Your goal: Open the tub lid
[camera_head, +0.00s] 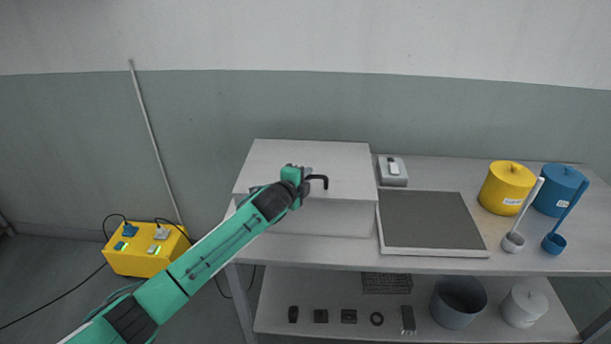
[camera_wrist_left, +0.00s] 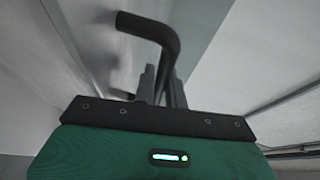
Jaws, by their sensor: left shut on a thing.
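The white tub (camera_head: 338,214) stands on the left part of the bench, with its flat lid (camera_head: 330,155) lying closed on top. A black handle (camera_head: 322,179) sticks out at the lid's front. My left gripper (camera_head: 309,175) is at the front of the lid, shut on the handle. In the left wrist view the bent black handle (camera_wrist_left: 150,28) runs down between the fingers of my left gripper (camera_wrist_left: 162,88), close to the pale lid surface. My arm hides part of the tub's front left. My right gripper is not in view.
On the bench to the right are a grey mat in a white frame (camera_head: 430,250), a small grey device (camera_head: 392,170), a yellow canister (camera_head: 506,188), a blue canister (camera_head: 560,190) and two ladles. A lower shelf (camera_head: 390,320) holds small parts and a bucket (camera_head: 458,302). A yellow box (camera_head: 147,252) with cables stands left.

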